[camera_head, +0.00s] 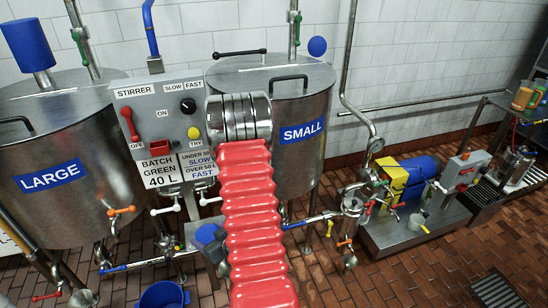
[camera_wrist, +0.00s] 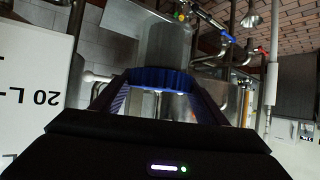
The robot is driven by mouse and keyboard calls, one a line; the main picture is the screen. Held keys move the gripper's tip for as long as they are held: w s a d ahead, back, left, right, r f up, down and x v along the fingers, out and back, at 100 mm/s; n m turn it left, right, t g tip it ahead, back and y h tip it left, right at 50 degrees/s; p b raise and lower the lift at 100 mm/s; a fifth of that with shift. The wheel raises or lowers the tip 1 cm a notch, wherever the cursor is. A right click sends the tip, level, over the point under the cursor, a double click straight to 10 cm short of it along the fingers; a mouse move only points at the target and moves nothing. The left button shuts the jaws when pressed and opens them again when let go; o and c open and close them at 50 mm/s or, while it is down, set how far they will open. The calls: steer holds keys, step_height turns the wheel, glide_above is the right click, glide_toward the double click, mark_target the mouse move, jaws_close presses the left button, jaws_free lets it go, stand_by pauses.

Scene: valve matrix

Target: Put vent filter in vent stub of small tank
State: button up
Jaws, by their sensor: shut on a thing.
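The small tank (camera_head: 285,130) is a steel drum with a blue "SMALL" label, behind my arm in the head view. Its vent stub cannot be made out for certain. My red arm and its metal wrist cover the front of the tank and hide the gripper there. In the wrist view my gripper (camera_wrist: 160,84) is shut on a piece with a ribbed blue band and a grey cylindrical body, which appears to be the vent filter (camera_wrist: 166,46). The band sits between the two fingers and the body points away from the camera.
The large tank (camera_head: 60,150) stands at the left. A stirrer control panel (camera_head: 158,110) stands between the tanks. A pipe with a green valve (camera_head: 295,28) rises behind the small tank. A pump bench (camera_head: 410,235) is at the right, with bare brick floor before it.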

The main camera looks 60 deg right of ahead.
steer(key=w+a+r+n+y, duration=0.2)
steer(key=w+a+r, duration=0.9)
steer(key=w+a, duration=0.25)
steer(key=w+a+r, duration=0.3)
steer(key=a+r, duration=0.2)
steer(key=a, duration=0.3)
steer(key=w+a+r+n+y, duration=0.1)
steer(key=w+a+r, duration=0.1)
steer(key=a+r, duration=0.3)
steer(key=a, duration=0.4)
steer(key=shift+w, duration=0.4)
steer(key=shift+a, duration=0.1)
